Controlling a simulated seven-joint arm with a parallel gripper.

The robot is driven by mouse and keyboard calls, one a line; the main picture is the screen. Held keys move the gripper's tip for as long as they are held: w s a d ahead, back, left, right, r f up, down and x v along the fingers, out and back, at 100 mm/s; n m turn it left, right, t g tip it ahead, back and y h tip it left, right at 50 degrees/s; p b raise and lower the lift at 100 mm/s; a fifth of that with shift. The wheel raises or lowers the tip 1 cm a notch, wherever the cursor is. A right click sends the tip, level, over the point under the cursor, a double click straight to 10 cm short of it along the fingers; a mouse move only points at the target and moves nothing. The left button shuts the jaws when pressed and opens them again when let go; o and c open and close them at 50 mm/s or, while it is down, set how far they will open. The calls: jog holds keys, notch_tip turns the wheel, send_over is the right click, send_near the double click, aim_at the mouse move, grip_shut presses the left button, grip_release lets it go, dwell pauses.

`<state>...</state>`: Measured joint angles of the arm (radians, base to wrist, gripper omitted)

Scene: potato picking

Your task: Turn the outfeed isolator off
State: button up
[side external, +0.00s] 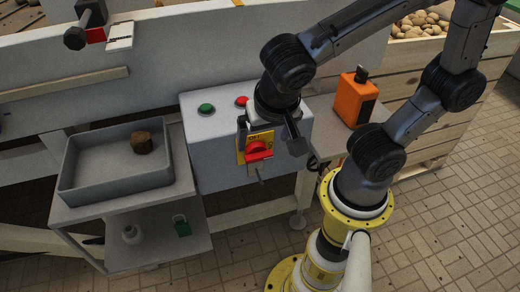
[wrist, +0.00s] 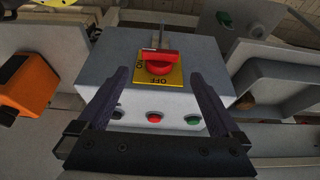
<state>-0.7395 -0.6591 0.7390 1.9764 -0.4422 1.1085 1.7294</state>
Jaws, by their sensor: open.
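The isolator is a red rotary knob (side external: 257,148) on a yellow plate on the front of a grey box (side external: 215,150). In the wrist view the red knob (wrist: 160,64) sits on the yellow plate (wrist: 172,82), marked ON at the left and OFF at the bottom. Its raised red bar lies across the picture, with one end toward the ON side. A thin metal rod (wrist: 162,35) sticks out beyond it. My gripper (side external: 268,142) is open and empty in front of the box. In the wrist view its fingers (wrist: 157,80) stand either side of the plate, apart from the knob.
Green (side external: 206,109) and red (side external: 241,101) buttons are on the box top. An orange device (side external: 353,98) stands right.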

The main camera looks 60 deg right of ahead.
aim_at(259, 155)
jog(key=x, duration=0.7)
jog(key=shift+f, duration=0.1)
jog(key=shift+c, duration=0.2)
jog(key=c, duration=1.1)
jog(key=shift+c, duration=0.2)
